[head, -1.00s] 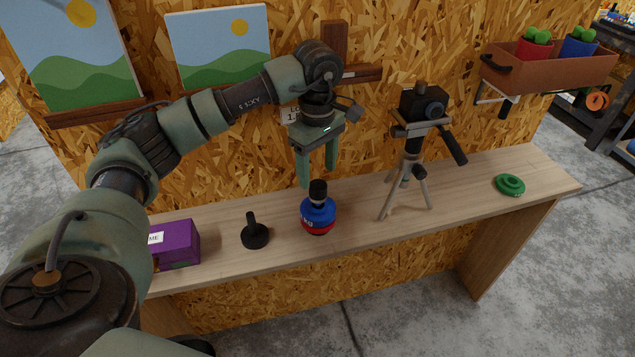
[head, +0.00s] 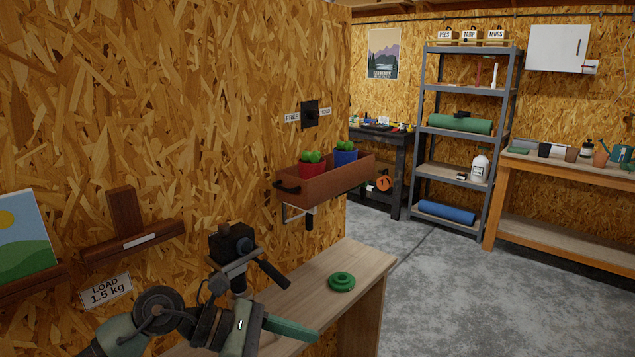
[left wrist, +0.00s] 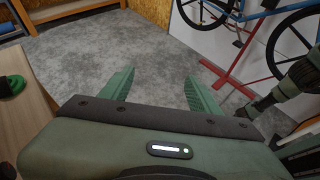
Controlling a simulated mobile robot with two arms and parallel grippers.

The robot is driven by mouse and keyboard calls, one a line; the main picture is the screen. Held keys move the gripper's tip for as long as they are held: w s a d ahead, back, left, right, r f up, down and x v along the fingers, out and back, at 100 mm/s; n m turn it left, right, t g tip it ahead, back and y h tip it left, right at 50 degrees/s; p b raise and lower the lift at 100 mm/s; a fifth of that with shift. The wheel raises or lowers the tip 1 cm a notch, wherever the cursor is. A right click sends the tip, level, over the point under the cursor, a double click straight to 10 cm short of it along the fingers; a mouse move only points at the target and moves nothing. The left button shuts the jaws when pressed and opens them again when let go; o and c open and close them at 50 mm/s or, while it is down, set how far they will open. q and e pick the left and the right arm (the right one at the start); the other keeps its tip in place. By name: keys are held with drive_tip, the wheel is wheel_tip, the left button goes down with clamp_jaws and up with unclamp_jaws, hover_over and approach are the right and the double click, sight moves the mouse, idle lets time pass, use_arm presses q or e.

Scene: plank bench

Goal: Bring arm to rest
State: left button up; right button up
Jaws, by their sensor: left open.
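My left forearm is partly cut off by the bottom edge of the head view. Part of another of my arm's links shows at the right of the left wrist view. My right gripper's fingers are not seen.
The camera on its tripod (head: 232,245) stands close behind my left wrist. A green round object (head: 342,281) lies on the plank bench (head: 372,263). A wall-mounted planter drawer (head: 330,187) is above. A bicycle on a red stand (left wrist: 232,72) is ahead in the left wrist view.

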use_arm(q)
wheel_tip(320, 180, up, 11)
drive_tip(key=d+n+t+h, duration=0.3)
drive_tip(key=n+t+h, duration=0.5)
drive_tip(key=n, duration=0.6)
drive_tip(key=w+a+f+n+t+y, duration=0.35)
drive_tip(key=a+n+t+y, duration=0.2)
drive_tip(key=n+y, duration=0.4)
drive_tip(key=w+a+f+n+t+y, duration=0.2)
drive_tip(key=a+f+n+t+y, duration=0.35)
drive_tip(key=n, duration=0.75)
drive_tip(key=s+a+f+n+g+y, duration=0.4)
drive_tip(key=a+f+n+y, duration=0.1)
drive_tip(key=a+f+n, duration=0.25)
drive_tip(key=s+a+f+n+g, duration=0.1)
drive_tip(key=s+f+n+g, duration=0.4)
drive_tip(key=s+f, duration=0.55)
drive_tip(key=s+a+f+n+g, duration=0.1)
drive_tip(key=s+f+n+g, duration=0.2)
drive_tip(key=s+f+g, duration=0.8)
drive_tip(key=s+f+t, duration=0.1)
drive_tip(key=s+f, duration=0.1)
drive_tip(key=f, duration=0.9)
drive_tip(key=s+f+t, duration=0.1)
drive_tip(key=s+f, duration=0.1)
drive_tip(key=f, duration=1)
drive_tip(key=s+a+f+g+y, duration=0.1)
drive_tip(key=s+a+f, duration=0.2)
drive_tip(key=s+f, duration=1.4)
drive_tip(key=shift+s, duration=0.15)
